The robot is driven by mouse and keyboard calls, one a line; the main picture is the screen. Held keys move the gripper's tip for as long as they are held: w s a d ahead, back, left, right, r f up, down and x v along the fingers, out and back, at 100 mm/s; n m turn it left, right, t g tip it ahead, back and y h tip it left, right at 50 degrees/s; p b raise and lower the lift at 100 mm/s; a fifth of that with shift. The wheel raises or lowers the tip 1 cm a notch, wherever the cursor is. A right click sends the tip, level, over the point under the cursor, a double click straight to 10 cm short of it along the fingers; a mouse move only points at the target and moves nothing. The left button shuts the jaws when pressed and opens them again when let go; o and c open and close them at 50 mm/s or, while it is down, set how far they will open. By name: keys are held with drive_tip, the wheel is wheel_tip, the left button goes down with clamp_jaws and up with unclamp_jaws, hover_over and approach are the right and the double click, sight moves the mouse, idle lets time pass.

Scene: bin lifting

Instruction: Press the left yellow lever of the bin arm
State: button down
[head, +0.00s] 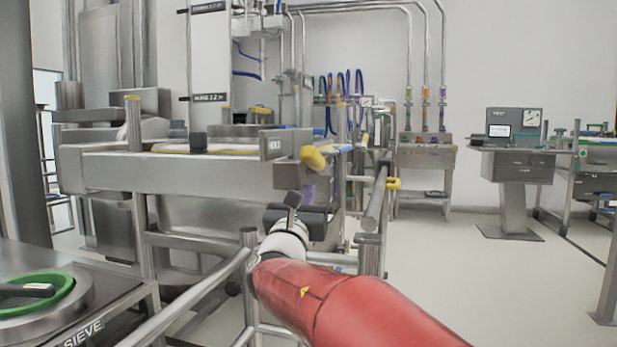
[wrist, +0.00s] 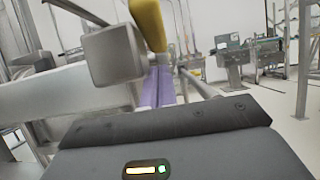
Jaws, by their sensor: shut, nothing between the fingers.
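The left yellow lever (head: 313,157) sticks out from the end of the grey bin arm (head: 200,175) in the head view, angled down. A yellow lever also shows at the top of the wrist view (wrist: 149,25), beside a grey block (wrist: 112,55) with a purple part (wrist: 158,88) below. A second yellow lever (head: 393,183) is farther right. My gripper (head: 293,202) is shut and empty, below and slightly left of the left lever, apart from it in the picture.
Metal rails (head: 195,300) stand low in front, left of my red arm. A sieve station with a green ring (head: 62,295) is at the lower left. A grey console (head: 515,135) stands back right. The floor (head: 500,280) at right is clear.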

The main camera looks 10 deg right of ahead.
sight(314, 166)
drive_tip(key=shift+w+d+r, duration=0.15)
drive_tip(key=shift+w+r, duration=0.05)
drive_tip(key=shift+r, duration=0.65)
drive_tip(key=shift+w+d+r, duration=0.1)
drive_tip(key=shift+w+r, duration=0.1)
drive_tip(key=shift+r, duration=0.65)
drive_tip(key=shift+r+p, duration=0.1)
drive_tip(key=shift+p, duration=0.25)
